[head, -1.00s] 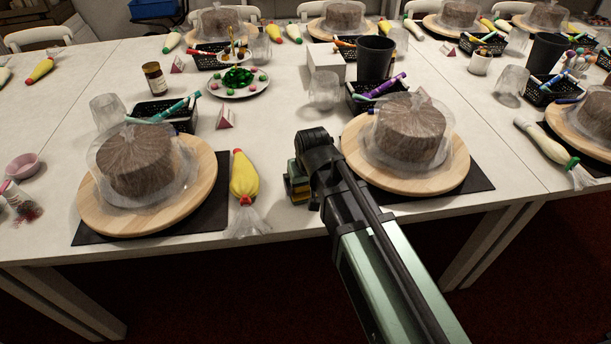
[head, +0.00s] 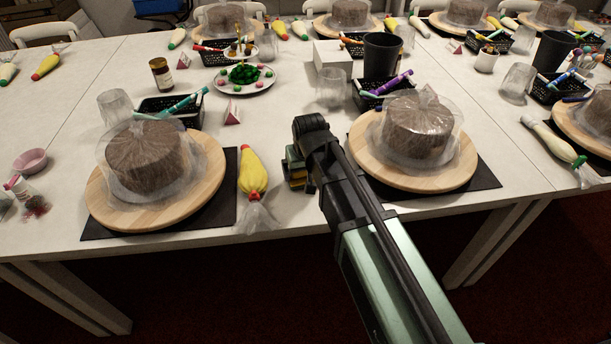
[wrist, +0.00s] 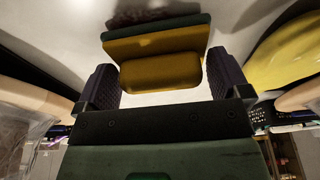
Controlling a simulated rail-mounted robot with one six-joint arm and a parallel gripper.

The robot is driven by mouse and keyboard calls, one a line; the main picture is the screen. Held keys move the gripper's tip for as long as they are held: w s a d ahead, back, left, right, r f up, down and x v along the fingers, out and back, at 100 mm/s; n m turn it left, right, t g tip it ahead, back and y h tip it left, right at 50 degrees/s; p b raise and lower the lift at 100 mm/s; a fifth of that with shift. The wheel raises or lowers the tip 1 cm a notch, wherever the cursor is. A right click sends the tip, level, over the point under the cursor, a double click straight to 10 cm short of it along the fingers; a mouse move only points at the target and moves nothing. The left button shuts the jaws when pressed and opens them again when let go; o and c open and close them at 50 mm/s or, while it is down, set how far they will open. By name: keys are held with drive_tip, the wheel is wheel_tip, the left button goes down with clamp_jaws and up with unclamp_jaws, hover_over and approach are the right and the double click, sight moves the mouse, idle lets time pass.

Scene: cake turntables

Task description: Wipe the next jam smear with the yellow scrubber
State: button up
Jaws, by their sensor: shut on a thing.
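My gripper (wrist: 162,82) is shut on the yellow scrubber (wrist: 160,70), which has a dark green pad on its far side. In the head view the scrubber (head: 295,168) is low over the white table, between the yellow piping bag and the right-hand cake board; I cannot tell whether it touches the table.
A yellow piping bag (head: 252,172) lies just left of my gripper. Wrapped cakes stand on round boards to the left (head: 205,190) and right (head: 455,180). A pink bowl (head: 31,161) sits near the smear. Open table lies behind my gripper.

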drive_tip(key=shift+w+a, duration=0.1)
drive_tip(key=shift+w, duration=0.9)
drive_tip(key=shift+s+d, duration=0.25)
drive_tip(key=shift+s, duration=1.55)
drive_tip(key=shift+s+d, duration=0.2)
drive_tip(key=shift+s, duration=1.55)
drive_tip(key=shift+s+r, duration=0.2)
drive_tip(key=shift+r, duration=0.05)
wheel_tip(320, 180, up, 7)
drive_tip(key=p, duration=0.7)
drive_tip(key=shift+w+f, duration=0.1)
drive_tip(key=f+b, duration=0.1)
drive_tip(key=d+f+b, duration=0.1)
drive_tip(key=f+b, duration=0.1)
drive_tip(key=d+f+b, duration=0.1)
drive_tip(key=f+b, duration=0.1)
drive_tip(key=shift+w+f, duration=0.1)
drive_tip(key=shift+f, duration=0.15)
drive_tip(key=shift+d+f+b, duration=0.15)
drive_tip(key=shift+b, duration=0.2)
